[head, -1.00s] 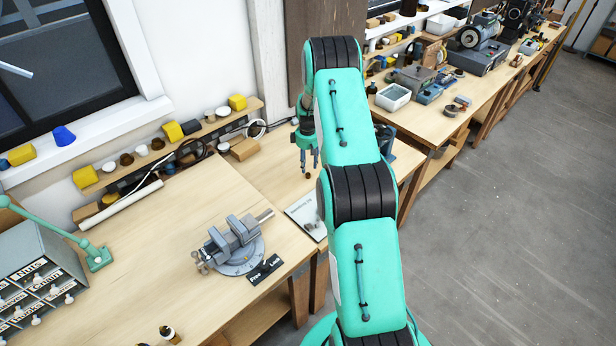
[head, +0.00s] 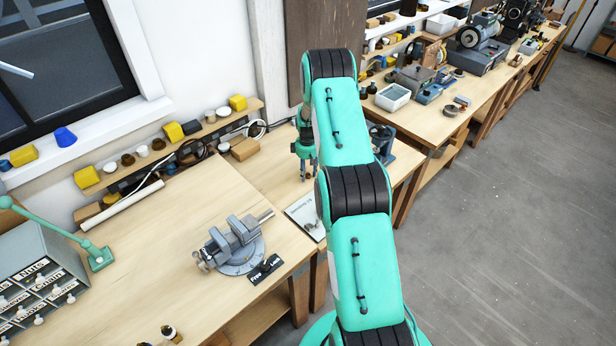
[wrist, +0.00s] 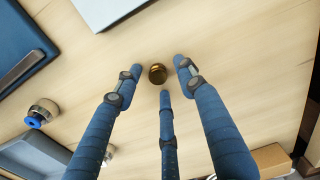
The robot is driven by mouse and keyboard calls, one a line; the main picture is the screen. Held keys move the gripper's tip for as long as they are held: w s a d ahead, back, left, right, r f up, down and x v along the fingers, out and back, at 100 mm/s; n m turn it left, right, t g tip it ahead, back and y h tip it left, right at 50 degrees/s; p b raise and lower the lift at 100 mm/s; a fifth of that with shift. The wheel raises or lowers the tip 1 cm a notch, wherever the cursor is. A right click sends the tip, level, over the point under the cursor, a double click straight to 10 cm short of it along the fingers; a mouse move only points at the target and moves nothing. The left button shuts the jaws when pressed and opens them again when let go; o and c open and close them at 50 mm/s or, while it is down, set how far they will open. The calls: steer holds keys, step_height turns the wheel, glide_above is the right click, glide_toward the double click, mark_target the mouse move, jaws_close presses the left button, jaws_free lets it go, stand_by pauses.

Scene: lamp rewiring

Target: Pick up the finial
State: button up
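The finial (wrist: 157,74) is a small round brass-coloured knob on the light wooden bench top in the wrist view. My gripper (wrist: 159,76) has three blue fingers. They are spread open, with one tip left of the finial, one right and one below it in the picture. None clearly touches it. In the head view my gripper (head: 307,176) points down low over the bench beyond the vise. I cannot make out the finial clearly there.
A pale flat sheet or plate (head: 306,216) lies near the gripper. A grey vise (head: 235,245) stands on the nearer bench. In the wrist view, a blue tray-like object (wrist: 22,50), a small metal part with a blue centre (wrist: 41,113) and a cardboard box (wrist: 270,160) lie around the gripper.

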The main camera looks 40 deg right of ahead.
mark_target(307, 175)
stand_by(0.3)
steer(key=c, duration=1)
steer(key=shift+o, duration=0.2)
steer(key=shift+r, duration=0.1)
steer(key=shift+r+b, duration=0.3)
steer(key=shift+r, duration=0.75)
steer(key=shift+s+a+r, duration=0.25)
steer(key=shift+s+r, duration=0.1)
steer(key=shift+r, duration=0.3)
steer(key=s+a, duration=0.2)
steer(key=s, duration=0.2)
steer(key=s+a+r+b, duration=0.1)
steer(key=s+a, duration=0.2)
steer(key=s, duration=0.1)
steer(key=s+a+b, duration=0.1)
steer(key=s+a, duration=0.2)
steer(key=s, duration=0.1)
steer(key=shift+s+a+r, duration=0.2)
steer(key=shift+s+a, duration=0.05)
